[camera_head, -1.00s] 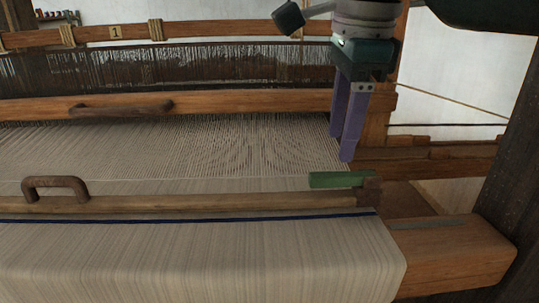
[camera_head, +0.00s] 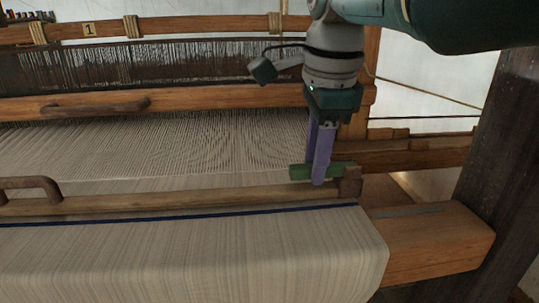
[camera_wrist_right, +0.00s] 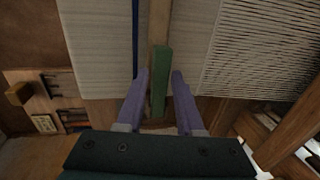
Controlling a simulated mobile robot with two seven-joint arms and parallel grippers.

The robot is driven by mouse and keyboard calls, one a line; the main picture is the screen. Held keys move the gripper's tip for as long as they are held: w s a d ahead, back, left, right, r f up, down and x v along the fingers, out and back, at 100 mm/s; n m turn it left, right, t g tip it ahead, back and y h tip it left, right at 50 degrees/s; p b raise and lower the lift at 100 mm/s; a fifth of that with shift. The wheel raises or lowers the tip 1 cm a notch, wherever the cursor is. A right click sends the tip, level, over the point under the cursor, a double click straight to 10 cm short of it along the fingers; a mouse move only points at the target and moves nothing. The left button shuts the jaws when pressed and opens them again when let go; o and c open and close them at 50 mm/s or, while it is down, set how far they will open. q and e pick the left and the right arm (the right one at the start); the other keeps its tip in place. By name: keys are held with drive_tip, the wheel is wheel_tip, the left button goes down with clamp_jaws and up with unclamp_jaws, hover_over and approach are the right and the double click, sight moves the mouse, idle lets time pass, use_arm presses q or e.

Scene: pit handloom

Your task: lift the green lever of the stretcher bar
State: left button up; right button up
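The green lever (camera_head: 299,172) lies flat at the right end of the wooden stretcher bar (camera_head: 190,200), beside a dark brown end block (camera_head: 351,181). My right gripper (camera_head: 315,174) points down at the lever, with one purple finger in front of it and the other partly hidden behind it. In the right wrist view the green lever (camera_wrist_right: 161,75) runs between the two spread fingers, with a gap visible on each side. The right gripper is open around the lever; I see no grip on it. My left gripper is not in view.
Pale cloth (camera_head: 180,260) with a dark blue stripe covers the front beam (camera_head: 430,240). Warp threads (camera_head: 200,145) stretch behind the bar. A brown handle (camera_head: 30,186) stands at the left, and a dark post (camera_head: 500,150) rises at the right.

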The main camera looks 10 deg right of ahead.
clamp_jaws()
idle(1.0)
